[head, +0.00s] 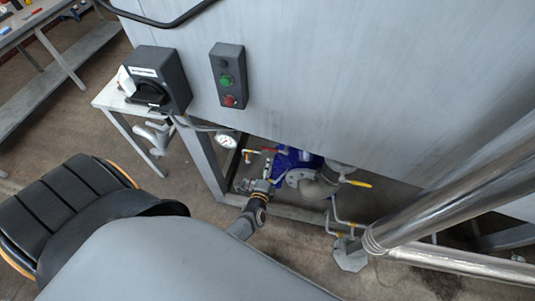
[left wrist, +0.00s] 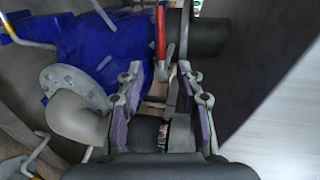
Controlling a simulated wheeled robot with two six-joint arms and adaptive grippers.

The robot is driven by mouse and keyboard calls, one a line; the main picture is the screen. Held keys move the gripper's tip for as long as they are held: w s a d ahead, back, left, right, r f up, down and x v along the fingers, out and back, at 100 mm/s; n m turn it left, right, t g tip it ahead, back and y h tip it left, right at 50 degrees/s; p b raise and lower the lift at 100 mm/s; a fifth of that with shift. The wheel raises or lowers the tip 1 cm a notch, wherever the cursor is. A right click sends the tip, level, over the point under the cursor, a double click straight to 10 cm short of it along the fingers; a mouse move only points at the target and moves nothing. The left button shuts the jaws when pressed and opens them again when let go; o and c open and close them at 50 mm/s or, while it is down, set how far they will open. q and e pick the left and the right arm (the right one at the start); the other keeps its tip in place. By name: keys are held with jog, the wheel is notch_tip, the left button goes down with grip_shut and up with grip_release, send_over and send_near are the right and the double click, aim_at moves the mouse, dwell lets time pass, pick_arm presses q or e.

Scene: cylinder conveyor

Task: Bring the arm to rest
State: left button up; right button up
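My left gripper (head: 252,185) is low under the big grey metal housing, beside the blue pump (head: 287,160). It looks small and partly blends with the pipework there. In the left wrist view its two fingers with purple pads stand apart, so the left gripper (left wrist: 160,88) is open, with no held object visible between the fingers. The blue pump (left wrist: 100,42) and a red valve handle (left wrist: 160,32) lie beyond the fingertips. I cannot tell whether the fingers touch anything. My right gripper is not in view.
The grey housing (head: 330,80) carries a box with green and red buttons (head: 228,76) and a dark switch box (head: 160,80). A grey pipe (head: 322,184) and yellow valve handle (head: 357,183) are right of the pump. Shiny pipes (head: 460,195) cross at right. Brown floor lies left.

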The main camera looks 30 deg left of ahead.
pick_arm(q)
jog(key=shift+v, duration=0.95)
jog(key=s+d+f+n+g+h, duration=0.1)
jog(key=s+f+n+g+h, duration=0.15)
jog(key=f, duration=0.25)
jog(key=s+f+n+g+h, duration=0.1)
jog(key=s+f, duration=0.3)
jog(key=f, duration=0.2)
jog(key=s+a+f+n+g, duration=0.2)
jog(key=s+f, duration=0.3)
jog(key=s, duration=0.4)
jog(key=s+a+f+n+g, duration=0.2)
jog(key=s+f+n+g, duration=0.3)
jog(key=s, duration=0.5)
jog(key=s+a+f+n+g, duration=0.2)
jog(key=s+f+n+g, duration=0.1)
jog(key=s, duration=0.6)
notch_tip(320, 180, down, 3)
jog(key=shift+s+r+n, duration=0.15)
jog(key=shift+s+n, duration=0.1)
jog(key=shift+n, duration=0.4)
jog(key=shift+g, duration=0.25)
